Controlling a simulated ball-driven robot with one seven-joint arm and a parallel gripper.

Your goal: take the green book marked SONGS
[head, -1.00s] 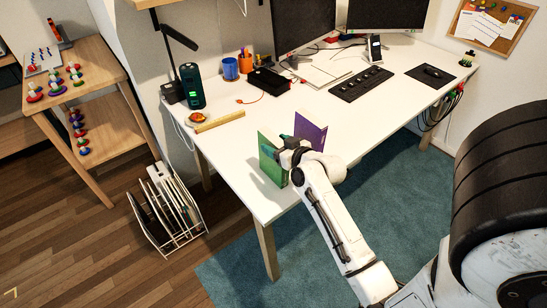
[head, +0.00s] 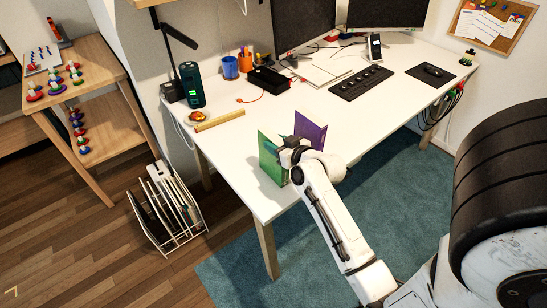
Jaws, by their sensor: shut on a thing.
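The green book (head: 271,160) stands upright near the front left part of the white desk (head: 240,170). Its marking is too small to read from here. My gripper (head: 287,153) is at the book's right edge, shut on it, with the fingertips mostly hidden by the wrist. A purple book (head: 311,131) stands upright just behind and to the right of my gripper, partly hidden by my arm.
A wooden ruler (head: 220,121), an orange-topped round thing (head: 196,117) and a dark green cylinder (head: 192,85) are further back left. A keyboard (head: 361,82) lies at the back right. A file rack (head: 165,208) stands on the floor, left.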

